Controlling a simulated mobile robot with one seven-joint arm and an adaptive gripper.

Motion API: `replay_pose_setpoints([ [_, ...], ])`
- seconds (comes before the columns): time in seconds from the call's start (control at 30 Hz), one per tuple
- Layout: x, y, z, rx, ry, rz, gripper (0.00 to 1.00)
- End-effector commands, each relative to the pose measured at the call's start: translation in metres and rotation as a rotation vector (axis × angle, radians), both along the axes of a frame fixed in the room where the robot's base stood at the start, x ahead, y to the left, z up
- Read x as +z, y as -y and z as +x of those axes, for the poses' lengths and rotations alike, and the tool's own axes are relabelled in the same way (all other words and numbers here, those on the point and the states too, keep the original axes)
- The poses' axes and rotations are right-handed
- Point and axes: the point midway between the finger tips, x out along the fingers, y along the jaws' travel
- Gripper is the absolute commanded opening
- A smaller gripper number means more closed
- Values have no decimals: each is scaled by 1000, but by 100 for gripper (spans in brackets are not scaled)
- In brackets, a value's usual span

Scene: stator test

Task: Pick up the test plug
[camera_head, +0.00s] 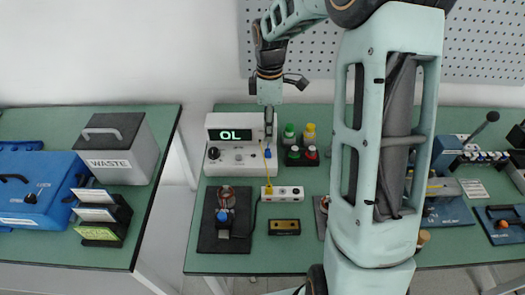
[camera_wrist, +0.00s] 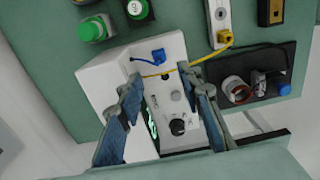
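A yellow plug (camera_head: 268,188) sits at the white socket block (camera_head: 287,193), with a yellow lead running up to the white tester (camera_head: 232,158). A small blue plug (camera_head: 267,153) is on the tester's right side. The frames do not show which one is the test plug. In the wrist view the blue plug (camera_wrist: 157,57) lies just beyond my fingertips, and the yellow plug (camera_wrist: 225,38) is farther right. My gripper (camera_wrist: 162,80) is open and empty over the tester's front, fingers apart. In the head view my gripper (camera_head: 269,118) hangs over the tester's right end.
Green, yellow and red buttons (camera_head: 301,144) stand right of the tester. A dark stator fixture (camera_head: 224,222) and a yellow-black block (camera_head: 284,227) are in front. A waste bin (camera_head: 118,145) is on the left table. My arm hides part of the bench.

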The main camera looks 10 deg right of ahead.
Motion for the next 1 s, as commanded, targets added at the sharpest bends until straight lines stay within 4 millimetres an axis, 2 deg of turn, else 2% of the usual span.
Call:
replay_pose_setpoints([
  [0.13,-26,0,-1,0,-2,-1,33],
  [0.37,-44,0,0,-4,1,0,33],
  [0.7,-88,-1,1,-3,0,1,33],
  [0.97,-91,-1,1,-4,4,1,33],
  [1.0,-91,-1,1,-4,4,1,30],
])
